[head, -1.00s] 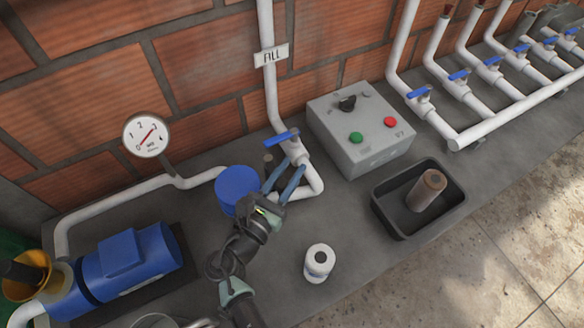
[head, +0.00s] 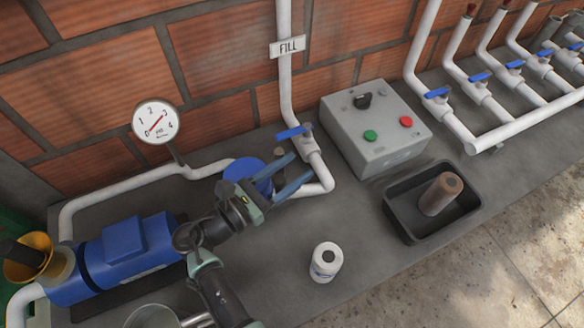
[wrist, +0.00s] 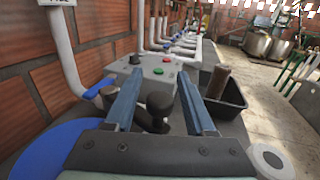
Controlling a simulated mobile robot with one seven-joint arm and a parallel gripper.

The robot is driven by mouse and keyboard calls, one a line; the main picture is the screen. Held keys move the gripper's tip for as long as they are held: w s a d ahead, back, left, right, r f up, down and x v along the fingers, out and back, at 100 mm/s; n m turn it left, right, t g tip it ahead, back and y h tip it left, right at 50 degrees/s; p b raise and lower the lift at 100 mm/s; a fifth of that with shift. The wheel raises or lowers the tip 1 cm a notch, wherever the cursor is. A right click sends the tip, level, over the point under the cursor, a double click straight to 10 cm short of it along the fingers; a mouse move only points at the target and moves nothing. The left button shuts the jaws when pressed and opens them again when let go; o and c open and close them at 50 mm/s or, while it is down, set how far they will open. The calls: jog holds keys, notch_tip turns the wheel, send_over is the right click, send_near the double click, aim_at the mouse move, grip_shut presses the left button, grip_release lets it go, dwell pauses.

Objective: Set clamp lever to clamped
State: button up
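A dark round knob on a short stem (wrist: 159,103), which looks like the clamp lever, shows between my fingers in the wrist view. A small knob also shows beside the blue round lid (head: 243,172) in the head view (head: 279,151). My gripper (head: 299,165) is open and empty, its two blue fingers reaching over the lid's right side toward the fill pipe. In the wrist view the fingers (wrist: 161,76) stand on either side of the knob, apart from it. The lever's base is hidden by my gripper, and I cannot tell its setting.
A fill valve with a blue handle (head: 293,132) is close by the fingertips. A grey control box (head: 375,140) and a black tray (head: 408,228) holding a brown cylinder (head: 440,194) stand right. A blue pump (head: 120,250) is left.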

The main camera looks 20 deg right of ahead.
jog(key=shift+o, duration=0.2)
jog(key=b+v, duration=0.2)
jog(key=v, duration=1.1)
